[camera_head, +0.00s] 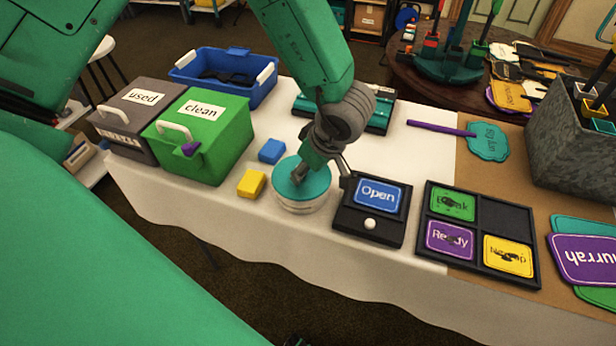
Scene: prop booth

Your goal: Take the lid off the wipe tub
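The wipe tub (304,206) is a short, round white tub on the white-covered table, near its front edge. Its round teal lid (287,189) sits on top of it. My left gripper (322,177) is right over the lid, coming down from above. One finger is over the lid's top and the other is near its right rim. The fingers look spread apart, and whether they touch the lid is hard to see. The gripper hides the lid's back and right part. My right gripper is not in view.
Close left lie a yellow block (251,184) and a blue block (272,151). A black stand with an "Open" card (377,195) is close right. The green "clean" box (218,146), grey "used" box (112,135) and blue bin (262,88) stand left. A card tray (487,216) lies right.

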